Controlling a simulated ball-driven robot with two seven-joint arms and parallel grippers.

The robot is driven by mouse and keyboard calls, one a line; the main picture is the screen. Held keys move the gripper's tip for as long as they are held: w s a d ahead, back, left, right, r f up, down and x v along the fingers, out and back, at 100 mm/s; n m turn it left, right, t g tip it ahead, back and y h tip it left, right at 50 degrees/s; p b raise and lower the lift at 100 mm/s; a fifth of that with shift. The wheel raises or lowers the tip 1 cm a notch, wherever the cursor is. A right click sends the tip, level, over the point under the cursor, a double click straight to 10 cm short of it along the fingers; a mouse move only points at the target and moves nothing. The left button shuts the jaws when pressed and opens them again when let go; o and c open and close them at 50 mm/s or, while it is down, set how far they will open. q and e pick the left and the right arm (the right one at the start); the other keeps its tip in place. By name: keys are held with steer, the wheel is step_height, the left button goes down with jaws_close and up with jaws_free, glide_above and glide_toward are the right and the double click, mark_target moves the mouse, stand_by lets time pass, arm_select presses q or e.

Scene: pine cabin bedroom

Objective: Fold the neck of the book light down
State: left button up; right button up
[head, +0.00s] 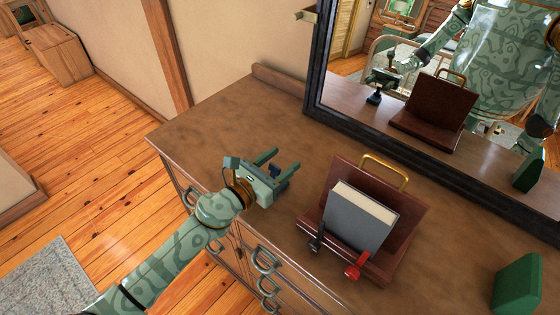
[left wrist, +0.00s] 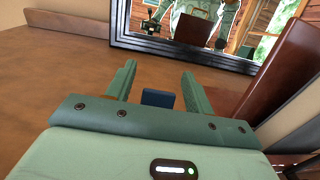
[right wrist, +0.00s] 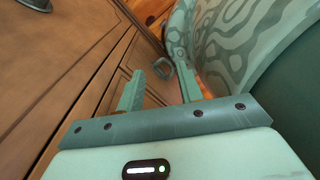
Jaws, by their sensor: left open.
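A small dark blue piece (left wrist: 158,98), which I take to be part of the book light, shows between the fingers in the left wrist view. In the head view, only a bit of it (head: 275,171) shows between the jaws, and the rest is hidden. The mirror shows a dark shape (head: 374,98) on the dresser below the reflected gripper. I cannot tell how its neck is bent. My left gripper (head: 281,161) is open above the dresser, with its fingers on either side of the blue piece; contact is unclear. My right gripper (right wrist: 158,84) is open and empty beside the drawer fronts.
A brown book stand (head: 408,230) with a brass handle (head: 385,161) holds a grey book (head: 357,222) right of my left gripper. Black (head: 317,240) and red (head: 356,266) clips sit at its front. A green block (head: 518,285) stands far right. The dresser's left is clear.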

arm_select(q)
steer(key=shift+d, duration=0.1)
steer(key=c, duration=1)
steer(key=y+p, duration=0.1)
steer(key=p, duration=0.3)
steer(key=w+g+p, duration=0.1)
steer(key=p, duration=0.3)
steer(key=shift+d+r+g+y, duration=0.25)
steer(key=shift+d+g+y, duration=0.05)
steer(key=shift+d+y, duration=0.1)
steer(key=p, duration=0.2)
steer(key=f+g+y+p, duration=0.1)
steer(key=p, duration=0.1)
steer(key=f+y+p, duration=0.1)
steer(key=p, duration=0.1)
steer(key=shift+w+d+g, duration=0.3)
steer(key=shift+d+g, duration=0.1)
steer(key=shift+w+d+f+g+y+p, duration=0.1)
steer(key=shift+d+f+g+y+p, duration=0.05)
steer(key=shift+f+g+y+p, duration=0.65)
steer(key=shift+f, duration=0.1)
steer(key=o, duration=1)
